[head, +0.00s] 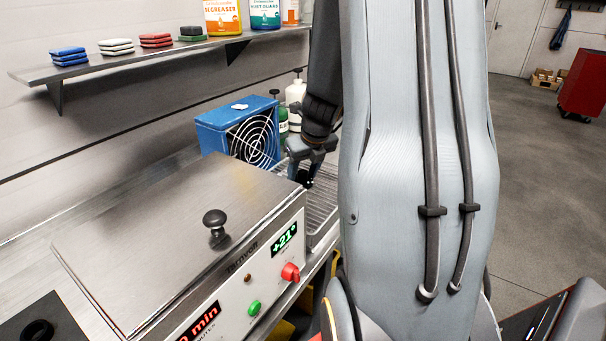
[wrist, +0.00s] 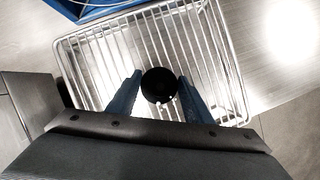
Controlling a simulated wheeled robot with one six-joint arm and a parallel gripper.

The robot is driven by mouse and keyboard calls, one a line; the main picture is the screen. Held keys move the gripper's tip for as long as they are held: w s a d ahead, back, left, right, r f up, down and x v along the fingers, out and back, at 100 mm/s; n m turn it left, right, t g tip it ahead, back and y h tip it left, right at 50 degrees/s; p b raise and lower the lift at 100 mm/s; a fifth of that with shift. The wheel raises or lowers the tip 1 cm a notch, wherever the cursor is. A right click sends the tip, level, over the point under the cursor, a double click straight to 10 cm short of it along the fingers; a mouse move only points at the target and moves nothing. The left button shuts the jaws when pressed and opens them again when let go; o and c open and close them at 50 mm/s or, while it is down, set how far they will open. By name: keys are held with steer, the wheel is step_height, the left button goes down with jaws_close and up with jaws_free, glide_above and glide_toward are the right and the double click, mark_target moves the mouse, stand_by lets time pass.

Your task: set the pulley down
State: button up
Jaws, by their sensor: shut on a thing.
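The pulley (wrist: 158,84) is a small black round part in the wrist view, between the two blue fingers of my gripper (wrist: 158,92). My gripper is shut on it. Below it is a wire rack or basket (wrist: 218,62) of bright metal bars; I cannot tell whether the pulley touches the bars. In the head view my gripper (head: 308,180) points down over the wire rack (head: 322,205), just right of the steel machine. The pulley is too small and dark to make out clearly there, and my arm hides part of the rack.
A steel machine (head: 170,235) with a closed, knobbed lid stands left of the rack. A blue fan unit (head: 212,132) and bottles (head: 296,92) stand behind it. A wall shelf (head: 130,58) holds coloured pads and containers. A red cabinet (head: 584,84) stands far right on open floor.

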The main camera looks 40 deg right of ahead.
steer(key=o, duration=1.4)
steer(key=v, duration=1.2)
steer(key=shift+a+p, duration=0.1)
steer(key=shift+p, duration=0.25)
